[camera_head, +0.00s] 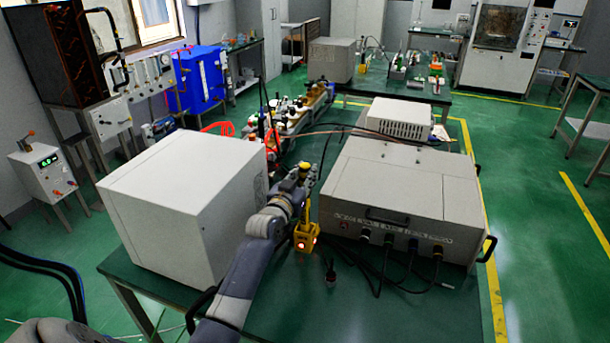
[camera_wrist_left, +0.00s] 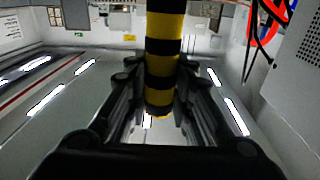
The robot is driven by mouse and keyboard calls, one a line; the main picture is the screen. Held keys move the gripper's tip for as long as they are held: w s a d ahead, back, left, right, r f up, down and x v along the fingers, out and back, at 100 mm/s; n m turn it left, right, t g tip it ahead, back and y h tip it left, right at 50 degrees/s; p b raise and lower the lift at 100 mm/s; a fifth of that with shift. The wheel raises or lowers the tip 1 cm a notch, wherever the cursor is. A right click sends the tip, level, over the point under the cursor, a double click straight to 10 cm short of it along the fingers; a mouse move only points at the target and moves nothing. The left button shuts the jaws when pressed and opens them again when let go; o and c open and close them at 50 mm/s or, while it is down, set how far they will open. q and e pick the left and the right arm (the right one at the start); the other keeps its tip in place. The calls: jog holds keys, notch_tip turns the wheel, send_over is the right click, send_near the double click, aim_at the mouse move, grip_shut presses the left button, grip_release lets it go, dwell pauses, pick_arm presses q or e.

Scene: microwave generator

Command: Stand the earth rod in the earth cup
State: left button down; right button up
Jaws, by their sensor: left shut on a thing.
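My left gripper (camera_head: 304,180) is above the green table, between the white cabinet and the grey generator case. It is shut on the earth rod (camera_wrist_left: 162,62), a rod with yellow and black bands. In the left wrist view the rod sits between both fingers (camera_wrist_left: 160,95), one end showing and the other running out of the frame. In the head view the rod is mostly hidden by the gripper. A small yellow block with a glowing light (camera_head: 305,238) is directly below the gripper; it may be the earth cup, and I cannot tell whether the rod touches it. My right gripper is out of view.
A white cabinet (camera_head: 160,215) stands left of my arm. A grey case (camera_head: 385,190) with black cables and handles stands to the right. A dark plug-like thing (camera_head: 331,272) lies on the table (camera_head: 285,310). Bottles and red loops stand behind. The front of the table is mostly clear.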

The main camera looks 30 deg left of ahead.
pick_arm(q)
jog(key=shift+f, duration=0.45)
dwell(0.3)
jog(key=c, duration=1.3)
grip_release()
jog(key=shift+f, duration=0.1)
jog(key=s, duration=0.4)
jog(key=s+d, duration=0.1)
jog(key=s, duration=0.3)
jog(key=s+d, duration=0.1)
jog(key=s, duration=0.2)
jog(key=shift+s+d, duration=0.2)
jog(key=shift+s, duration=0.2)
